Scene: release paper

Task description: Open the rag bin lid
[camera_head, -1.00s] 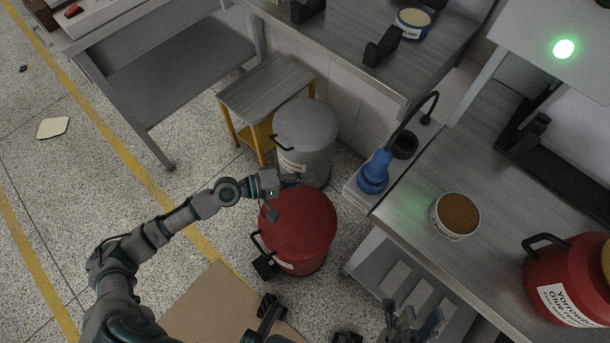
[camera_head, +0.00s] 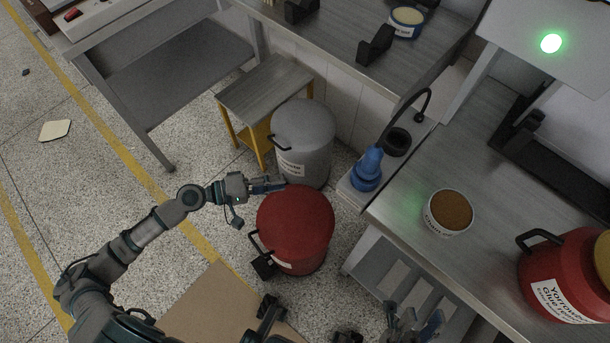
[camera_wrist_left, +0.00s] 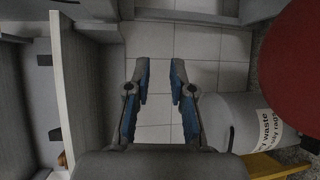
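The grey bin (camera_head: 306,142) stands behind the red bin (camera_head: 297,222), with its lid down and a black handle on its left side. In the left wrist view its label (camera_wrist_left: 268,130) shows words about waste and rags. The red bin's lid is down too, with black handle parts at its left. My left gripper (camera_head: 283,185) points right, beside the grey bin's lower front and the red lid's back edge. In the left wrist view the left gripper (camera_wrist_left: 160,80) is open and empty. My right gripper (camera_head: 412,322) is at the bottom edge, fingers apart, partly cut off.
A small wooden stool with yellow legs (camera_head: 262,90) stands behind the grey bin. Open floor lies to the left.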

